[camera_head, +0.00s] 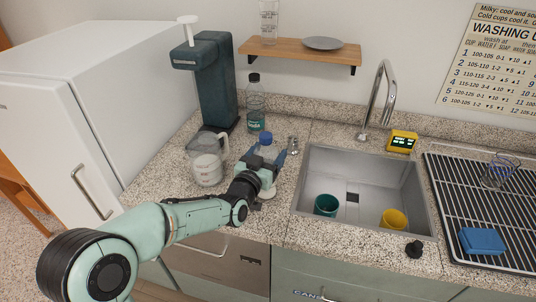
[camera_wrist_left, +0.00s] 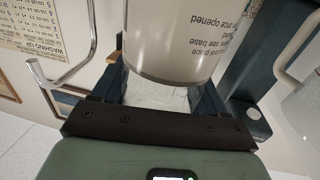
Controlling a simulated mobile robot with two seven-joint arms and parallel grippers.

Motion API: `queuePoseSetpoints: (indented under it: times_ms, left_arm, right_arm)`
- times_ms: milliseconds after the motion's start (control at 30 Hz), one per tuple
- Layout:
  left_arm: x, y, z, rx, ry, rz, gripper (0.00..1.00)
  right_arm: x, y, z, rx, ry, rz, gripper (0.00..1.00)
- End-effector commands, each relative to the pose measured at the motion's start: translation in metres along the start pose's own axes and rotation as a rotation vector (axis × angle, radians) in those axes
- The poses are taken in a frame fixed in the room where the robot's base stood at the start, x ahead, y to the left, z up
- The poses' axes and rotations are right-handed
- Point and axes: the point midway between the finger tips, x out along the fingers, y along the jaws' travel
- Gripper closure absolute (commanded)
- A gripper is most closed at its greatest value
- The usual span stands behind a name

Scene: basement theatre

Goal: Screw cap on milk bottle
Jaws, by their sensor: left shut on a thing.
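The milk bottle (camera_head: 266,152) is whitish with a blue cap (camera_head: 265,140) at its top. It stands on the counter right of the clear jug. I cannot tell how tightly the cap sits. My left gripper (camera_head: 267,162) reaches in from the front left and is shut on the bottle, hiding much of it. In the left wrist view the bottle (camera_wrist_left: 190,40) fills the upper middle, with upside-down print. The dark fingers of my left gripper (camera_wrist_left: 160,100) lie on either side of it. My right gripper is not in view.
A clear jug (camera_head: 207,160) stands close left of the bottle. A water bottle (camera_head: 255,103) and a dark teal dispenser (camera_head: 205,80) are behind. The sink (camera_head: 352,170) with two cups lies right, then a drying rack (camera_head: 475,205) with a blue sponge (camera_head: 482,241).

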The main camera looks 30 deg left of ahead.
Motion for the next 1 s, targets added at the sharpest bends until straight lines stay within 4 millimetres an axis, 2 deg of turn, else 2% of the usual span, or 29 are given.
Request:
queuePoseSetpoints:
  times_ms: [300,333,400,800,1000]
  left_arm:
    - [0.0,0.0,0.004,0.0,0.001,0.0,1.0]
    - [0.0,0.0,0.003,0.0,0.0,0.0,0.21]
    - [0.0,0.0,0.003,0.0,0.0,0.0,0.02]
    - [0.0,0.0,-0.003,0.0,0.0,0.0,0.02]
    - [-0.038,0.0,0.0,0.001,0.001,-0.001,0.02]
  right_arm:
    - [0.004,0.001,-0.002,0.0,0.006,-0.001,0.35]
    - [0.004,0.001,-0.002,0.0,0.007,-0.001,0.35]
    - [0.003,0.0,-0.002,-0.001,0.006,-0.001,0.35]
    - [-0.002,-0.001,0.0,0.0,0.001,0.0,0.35]
    - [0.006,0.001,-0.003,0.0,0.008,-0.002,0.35]
